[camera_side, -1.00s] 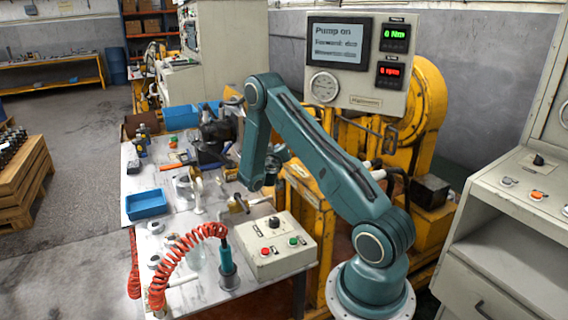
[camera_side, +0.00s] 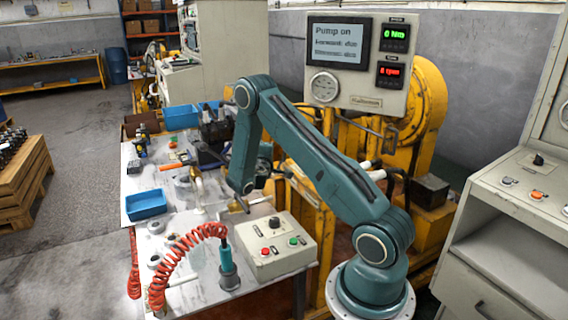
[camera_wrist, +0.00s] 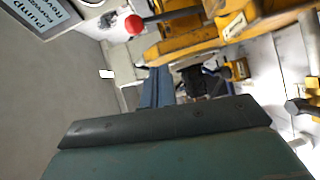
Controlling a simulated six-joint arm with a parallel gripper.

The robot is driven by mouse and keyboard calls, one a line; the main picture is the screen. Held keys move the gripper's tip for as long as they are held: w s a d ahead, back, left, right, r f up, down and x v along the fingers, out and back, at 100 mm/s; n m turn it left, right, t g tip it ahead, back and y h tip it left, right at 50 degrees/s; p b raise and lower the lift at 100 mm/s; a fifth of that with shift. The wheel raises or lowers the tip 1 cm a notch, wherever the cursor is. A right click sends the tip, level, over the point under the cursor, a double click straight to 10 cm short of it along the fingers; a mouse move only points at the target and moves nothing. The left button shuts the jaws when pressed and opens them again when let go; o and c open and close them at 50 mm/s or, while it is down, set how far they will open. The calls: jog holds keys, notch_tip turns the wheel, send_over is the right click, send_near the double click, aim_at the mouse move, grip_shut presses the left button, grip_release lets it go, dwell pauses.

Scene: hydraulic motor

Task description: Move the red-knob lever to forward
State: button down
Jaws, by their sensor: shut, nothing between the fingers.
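The red knob (camera_wrist: 134,24) shows near the top of the wrist view, on a dark lever rod that runs right toward yellow metalwork. In the side view I cannot make out the lever; my arm covers much of that area. My gripper (camera_wrist: 157,72) shows in the wrist view as two narrow blue-grey fingers side by side above the dark-edged teal hand. It is shut and empty, apart from the knob, which lies above and left of the fingertips in the picture. The display (camera_side: 337,43) reads "Pump on", with smaller blurred lines below.
Yellow metalwork (camera_wrist: 200,42) lies close to the knob in the wrist view. A control box (camera_side: 275,243) with buttons, a red coiled hose (camera_side: 185,243) and a blue tray (camera_side: 146,204) occupy the bench. Green and red readouts (camera_side: 394,38) stand beside the display.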

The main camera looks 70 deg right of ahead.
jog(key=shift+d, duration=0.1)
jog(key=s+x, duration=0.2)
jog(key=x, duration=1)
jog(key=shift+s+d, duration=0.25)
jog(key=shift+d, duration=0.3)
jog(key=shift+f, duration=0.1)
jog(key=shift+s+d+m+y, duration=0.7)
jog(key=shift+s+d+m, duration=0.3)
jog(key=shift+s+d, duration=0.6)
